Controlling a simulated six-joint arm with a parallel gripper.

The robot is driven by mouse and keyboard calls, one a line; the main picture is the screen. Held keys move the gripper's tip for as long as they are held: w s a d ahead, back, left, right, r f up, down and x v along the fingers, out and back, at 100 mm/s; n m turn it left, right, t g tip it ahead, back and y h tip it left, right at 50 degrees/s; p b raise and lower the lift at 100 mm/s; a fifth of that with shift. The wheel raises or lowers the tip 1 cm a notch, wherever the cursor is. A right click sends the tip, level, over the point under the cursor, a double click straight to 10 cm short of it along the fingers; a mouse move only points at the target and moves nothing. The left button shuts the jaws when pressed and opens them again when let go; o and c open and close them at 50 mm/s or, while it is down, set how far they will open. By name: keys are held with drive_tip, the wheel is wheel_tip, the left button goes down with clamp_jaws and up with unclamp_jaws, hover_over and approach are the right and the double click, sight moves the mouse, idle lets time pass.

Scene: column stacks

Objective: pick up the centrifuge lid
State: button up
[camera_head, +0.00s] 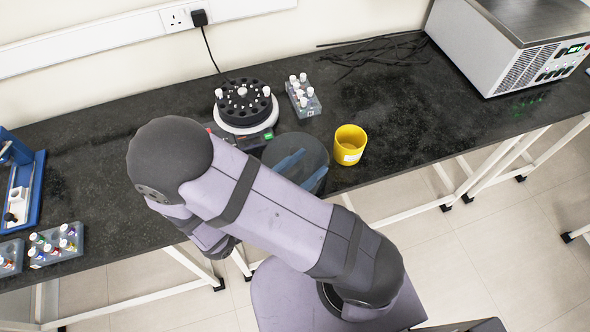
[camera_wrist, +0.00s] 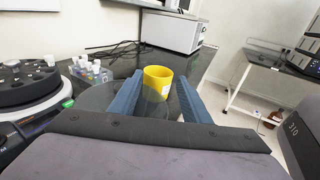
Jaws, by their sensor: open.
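The centrifuge lid (camera_head: 308,146) is a round, see-through dark grey cover on the bench, between the centrifuge and the yellow cup. In the wrist view the lid (camera_wrist: 98,97) shows beside and between the fingers. My gripper (camera_head: 302,169) is open, its two blue fingers over or around the near part of the lid; contact cannot be told. The fingers also show in the wrist view (camera_wrist: 160,78), spread apart. The centrifuge (camera_head: 243,102), with a black rotor and several white-capped tubes, stands uncovered left of the lid. My arm hides part of it.
A yellow cup (camera_head: 349,146) stands close right of the lid, beyond the fingers in the wrist view (camera_wrist: 157,80). A tube rack (camera_head: 303,97) stands behind the lid. A large metal machine (camera_head: 500,45) is at the far right. The bench right of the cup is clear.

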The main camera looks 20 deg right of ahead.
sight(295, 150)
drive_tip(key=a+f+n+t, duration=0.1)
drive_tip(key=w+a+f+n+t+y, duration=0.1)
drive_tip(key=a, duration=0.1)
drive_tip(key=a+f+n+t+b, duration=0.1)
drive_tip(key=a+t, duration=0.1)
drive_tip(key=shift+w+y, duration=0.4)
drive_tip(key=shift+a+f+t, duration=0.25)
drive_tip(key=shift+f+t, duration=0.05)
drive_tip(key=shift+t, duration=0.1)
drive_tip(key=shift+x, duration=1.1)
drive_tip(key=shift+w+d+r+p, duration=0.25)
drive_tip(key=shift+w+d+p, duration=0.3)
drive_tip(key=shift+d+p, duration=0.1)
drive_tip(key=shift+w+d+r+p, duration=0.25)
drive_tip(key=shift+w+d+p, duration=0.35)
drive_tip(key=shift+d, duration=0.1)
drive_tip(key=shift+x, duration=0.85)
drive_tip(key=shift+f, duration=0.15)
clamp_jaws()
